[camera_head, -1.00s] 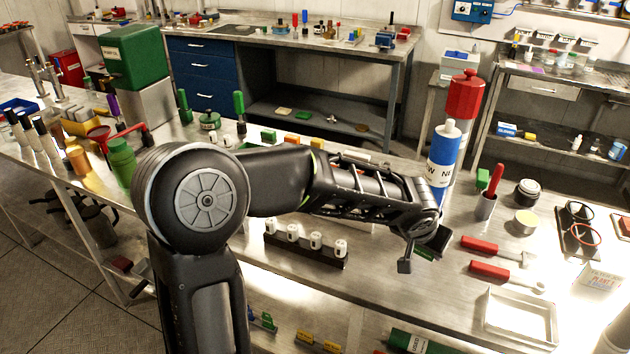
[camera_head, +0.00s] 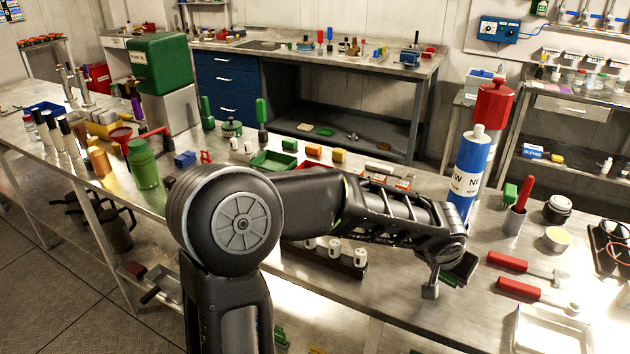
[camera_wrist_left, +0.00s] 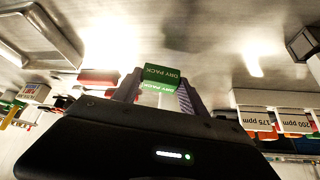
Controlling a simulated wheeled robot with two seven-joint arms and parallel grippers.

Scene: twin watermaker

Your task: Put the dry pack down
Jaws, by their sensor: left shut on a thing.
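The dry pack (camera_wrist_left: 162,76) is a small green block with a white label, between the fingers of my left gripper in the left wrist view. In the head view only a green sliver of it (camera_head: 450,281) shows at my left gripper (camera_head: 447,277). My left gripper (camera_wrist_left: 158,88) is shut on the pack, over the front part of the steel bench (camera_head: 400,308), in front of the tall blue bottle. I cannot tell whether the pack touches the bench. My right gripper is not in view.
The blue bottle (camera_head: 467,172) and a red canister (camera_head: 490,110) stand behind the gripper. Red-handled tools (camera_head: 508,262) and a white tray (camera_head: 550,335) lie to the right. A dark rack with white vials (camera_head: 333,249) is to the left. Bench near the gripper is bare.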

